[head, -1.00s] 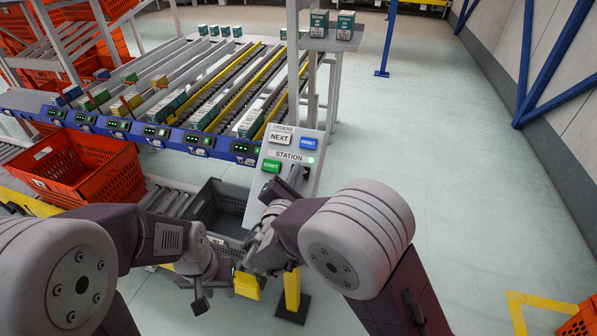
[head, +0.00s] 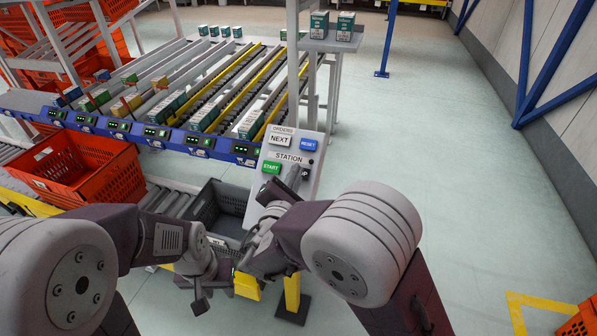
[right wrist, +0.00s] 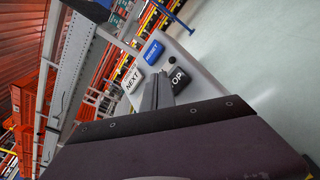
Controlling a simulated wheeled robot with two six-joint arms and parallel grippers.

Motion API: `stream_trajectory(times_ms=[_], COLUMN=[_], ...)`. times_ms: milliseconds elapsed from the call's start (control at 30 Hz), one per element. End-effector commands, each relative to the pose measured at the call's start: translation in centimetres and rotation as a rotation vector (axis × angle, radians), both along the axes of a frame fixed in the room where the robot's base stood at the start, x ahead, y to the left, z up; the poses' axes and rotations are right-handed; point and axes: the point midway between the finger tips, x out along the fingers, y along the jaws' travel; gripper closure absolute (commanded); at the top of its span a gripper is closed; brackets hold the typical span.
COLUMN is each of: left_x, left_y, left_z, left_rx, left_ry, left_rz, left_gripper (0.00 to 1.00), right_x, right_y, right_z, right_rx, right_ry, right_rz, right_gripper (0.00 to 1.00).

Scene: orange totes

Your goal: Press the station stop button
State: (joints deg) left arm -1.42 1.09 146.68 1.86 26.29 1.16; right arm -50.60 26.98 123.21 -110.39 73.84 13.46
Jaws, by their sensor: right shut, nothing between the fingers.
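The station panel (head: 257,207) is a grey tilted board with a white NEXT button, a blue RESET button and a green START button. The black stop button (right wrist: 179,80) shows in the right wrist view with only "OP" readable; my fingers cover the rest. In the head view only its edge shows beside my fingers. My right gripper (head: 293,178) is shut and empty, its fingertips at the stop button; they also show in the right wrist view (right wrist: 158,88). I cannot tell if they touch it. My left gripper (head: 200,302) hangs low at the left, its jaws unclear.
The START button (head: 271,167) lies left of my right fingertips; NEXT (head: 279,140) and RESET (head: 308,145) lie above. A grey tote (head: 232,197) stands left of the panel and an orange tote (head: 125,175) further left.

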Motion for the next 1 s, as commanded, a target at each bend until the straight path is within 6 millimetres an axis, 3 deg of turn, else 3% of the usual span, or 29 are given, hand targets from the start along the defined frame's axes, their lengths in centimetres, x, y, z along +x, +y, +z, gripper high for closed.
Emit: stream_trajectory(times_ms=[433,1000], left_x=[0.0,0.0], left_y=[0.0,0.0], left_z=[3.0,3.1], left_rx=[0.000,0.000], left_ry=[0.000,0.000], left_rz=[0.000,0.000], left_gripper=[0.64,0.64], right_x=[-3.2,-3.6], right_y=[1.1,1.2], right_z=[4.3,4.5], right_rx=[0.001,0.000], right_ry=[-0.001,0.000], right_rz=[0.002,0.000], right_gripper=[1.00,1.00])
